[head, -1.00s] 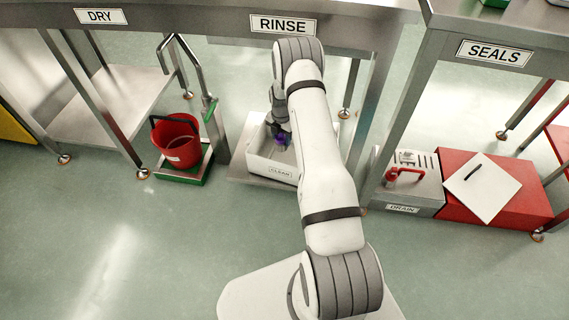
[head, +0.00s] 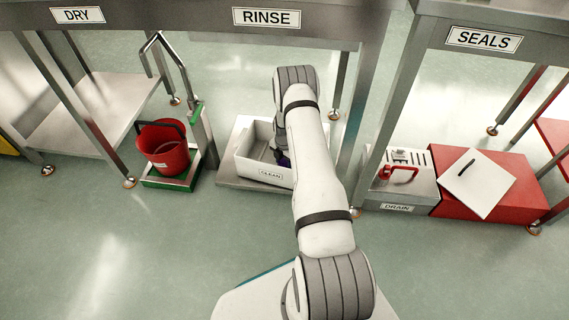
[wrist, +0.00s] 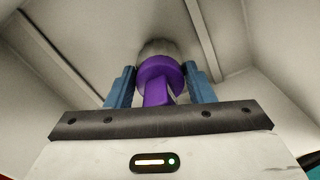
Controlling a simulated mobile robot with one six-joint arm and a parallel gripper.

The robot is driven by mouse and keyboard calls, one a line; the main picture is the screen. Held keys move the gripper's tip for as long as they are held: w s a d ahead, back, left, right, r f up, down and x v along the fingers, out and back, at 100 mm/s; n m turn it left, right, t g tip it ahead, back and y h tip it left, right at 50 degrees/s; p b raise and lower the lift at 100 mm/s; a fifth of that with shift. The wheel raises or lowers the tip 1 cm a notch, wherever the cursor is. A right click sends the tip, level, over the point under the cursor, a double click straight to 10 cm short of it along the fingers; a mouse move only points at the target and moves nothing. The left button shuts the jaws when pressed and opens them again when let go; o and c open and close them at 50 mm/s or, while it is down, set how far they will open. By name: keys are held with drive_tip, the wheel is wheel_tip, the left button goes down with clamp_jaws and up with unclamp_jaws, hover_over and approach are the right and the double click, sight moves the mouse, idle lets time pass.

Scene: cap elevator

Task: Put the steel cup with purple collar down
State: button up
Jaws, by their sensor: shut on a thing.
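The steel cup with purple collar (wrist: 158,47) is in my gripper (wrist: 160,72) in the wrist view. Blue fingers stand on both sides of its purple collar and tab (wrist: 158,88). The steel body beyond the collar shows only in part. My arm hides most of the gripper and cup there. I cannot tell whether the cup touches the bin's floor.
The bin stands on a low metal shelf under the RINSE counter (head: 266,17). A red bucket (head: 164,147) on a green-edged stand is to the left. A grey DRAIN box (head: 405,185) and a red box (head: 505,205) are to the right. The bin's left part looks clear.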

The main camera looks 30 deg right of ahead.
drive_tip(key=o, duration=0.7)
drive_tip(key=shift+f, duration=0.15)
drive_tip(key=o, duration=0.5)
drive_tip(key=shift+c, duration=0.2)
wheel_tip(320, 180, up, 8)
drive_tip(key=p, duration=0.3)
